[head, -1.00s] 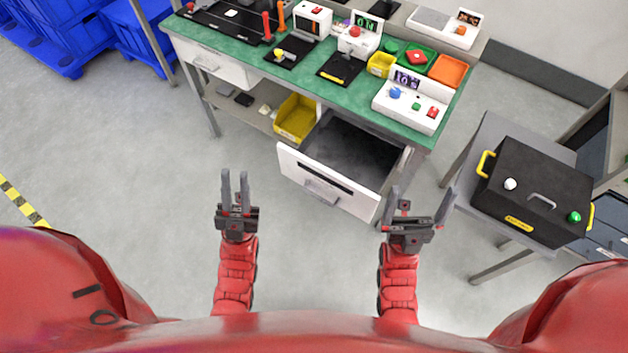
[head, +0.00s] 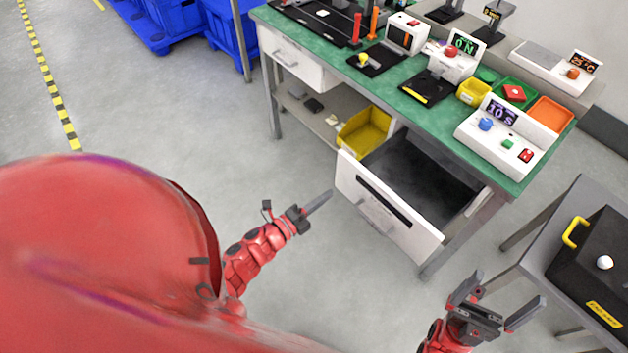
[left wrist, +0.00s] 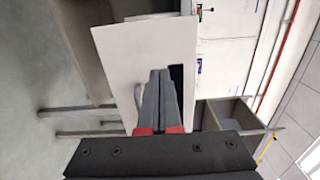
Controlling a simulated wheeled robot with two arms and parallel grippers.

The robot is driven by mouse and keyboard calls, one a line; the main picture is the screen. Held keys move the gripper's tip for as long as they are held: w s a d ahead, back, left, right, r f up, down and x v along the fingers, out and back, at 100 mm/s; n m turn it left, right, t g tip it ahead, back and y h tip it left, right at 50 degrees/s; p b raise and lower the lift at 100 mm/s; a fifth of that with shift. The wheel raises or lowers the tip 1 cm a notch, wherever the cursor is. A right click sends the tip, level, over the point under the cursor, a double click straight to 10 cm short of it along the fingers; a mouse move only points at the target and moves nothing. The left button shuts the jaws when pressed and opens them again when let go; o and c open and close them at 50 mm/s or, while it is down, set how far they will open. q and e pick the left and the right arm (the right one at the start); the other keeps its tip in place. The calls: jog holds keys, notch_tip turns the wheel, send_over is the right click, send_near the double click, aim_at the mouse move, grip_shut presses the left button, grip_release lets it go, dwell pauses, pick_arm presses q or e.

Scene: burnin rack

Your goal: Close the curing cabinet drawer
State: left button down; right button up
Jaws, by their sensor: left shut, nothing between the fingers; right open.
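The curing cabinet drawer (head: 385,208) is pulled out below the right part of the green-topped bench. Its white front has a dark slot and a grey handle, and its dark inside looks empty. My left gripper (head: 328,196) is shut and empty, its fingers pointing at the left part of the drawer front, seemingly with a small gap. In the left wrist view the shut fingers (left wrist: 160,75) overlap the white drawer front (left wrist: 120,60), hiding part of it and the handle. My right gripper (head: 495,300) is open and empty, in front of the drawer's right end.
The green bench top (head: 395,105) carries devices and small bins. A yellow bin (head: 365,130) sits on the shelf left of the drawer. A grey side table with a black box (head: 595,260) stands at the right. The floor in front is clear.

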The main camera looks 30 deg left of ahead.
aim_at(351, 178)
pick_arm(q)
jog(key=p+x, duration=0.1)
jog(key=x, duration=0.5)
jog(key=shift+r, duration=0.15)
jog(key=shift+w+d+f, duration=0.2)
jog(key=shift+w, duration=0.25)
jog(key=shift+w, duration=0.1)
jog(key=b+x, duration=1)
jog(key=x, duration=1.2)
jog(key=shift+w+d, duration=0.1)
jog(key=shift+w, duration=0.05)
jog(key=shift+r, duration=0.25)
jog(key=shift+r, duration=0.1)
